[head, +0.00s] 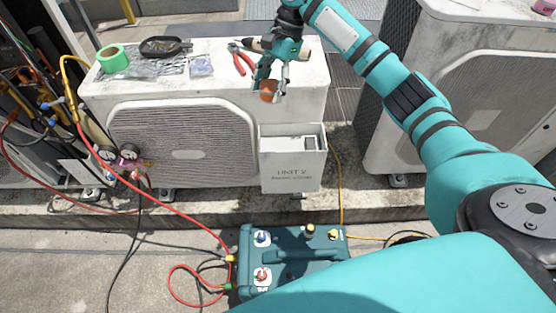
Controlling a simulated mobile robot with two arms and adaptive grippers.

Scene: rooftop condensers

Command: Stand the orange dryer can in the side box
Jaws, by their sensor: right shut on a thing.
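The orange dryer can (268,91) is between the fingers of my right gripper (271,84). The gripper is shut on it and points down. The can shows in front of the condenser's upper right front edge, above the side box; only part of it is visible. The side box (291,173) is a white open-topped box marked "UNIT 2" on the right of the condenser's front. Its opening shows a pale inside with something small and dark in it that I cannot make out. My left gripper is not in view.
The condenser (180,145) has green tape (113,59), a black pan (165,47), red-handled pliers (242,59) and small bags on top. A teal machine (290,258) with hoses stands on the ground below. A second condenser (465,95) is at right. Gauges and hoses crowd the left.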

